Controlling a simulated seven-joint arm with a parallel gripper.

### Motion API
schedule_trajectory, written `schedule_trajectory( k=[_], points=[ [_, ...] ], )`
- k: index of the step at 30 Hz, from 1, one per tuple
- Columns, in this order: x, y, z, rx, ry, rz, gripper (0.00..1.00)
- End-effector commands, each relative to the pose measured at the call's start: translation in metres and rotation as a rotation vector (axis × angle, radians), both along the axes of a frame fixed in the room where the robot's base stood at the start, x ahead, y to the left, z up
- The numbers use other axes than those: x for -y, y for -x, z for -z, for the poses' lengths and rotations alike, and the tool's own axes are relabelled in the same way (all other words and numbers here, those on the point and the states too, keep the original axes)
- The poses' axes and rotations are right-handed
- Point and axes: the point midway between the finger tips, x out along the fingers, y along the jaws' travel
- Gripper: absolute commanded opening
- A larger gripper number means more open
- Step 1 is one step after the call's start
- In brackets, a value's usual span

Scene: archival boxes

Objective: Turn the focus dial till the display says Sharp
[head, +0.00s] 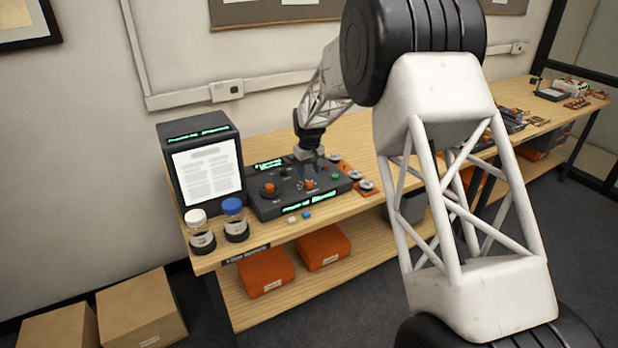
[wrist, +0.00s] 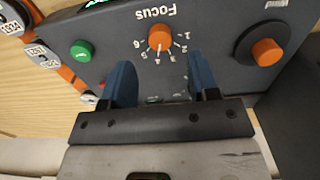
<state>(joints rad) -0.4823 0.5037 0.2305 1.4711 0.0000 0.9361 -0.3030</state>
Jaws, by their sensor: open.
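The focus dial (wrist: 160,37) is a small orange knob on a dark console, under the upside-down word Focus, with a ring of numbers around it. In the head view it is the small orange spot (head: 309,184) by my gripper (head: 308,172). In the wrist view my gripper (wrist: 162,78) is open, its two blue fingers apart over the panel and just short of the dial, with nothing between them. The console's front display (head: 305,203) glows green, but its words are too small to read. The viewer screen (head: 207,170) shows a grey page of text.
A larger orange knob (wrist: 266,51) and a green button (wrist: 82,49) flank the dial. Two capped jars, white-lidded (head: 201,236) and blue-lidded (head: 234,222), stand at the table's left front. Round labelled tags (head: 366,185) lie right of the console.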

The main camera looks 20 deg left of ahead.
Motion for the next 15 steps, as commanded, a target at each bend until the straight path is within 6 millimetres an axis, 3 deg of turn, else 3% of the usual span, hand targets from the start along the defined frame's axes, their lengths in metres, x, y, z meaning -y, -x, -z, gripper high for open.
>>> schedule_trajectory(
  k=[6, 15],
  points=[
    [0.0, 0.0, -0.022, 0.001, -0.001, 0.0, 0.55],
    [0.0, 0.0, -0.027, 0.0, 0.0, 0.0, 0.55]
  ],
)
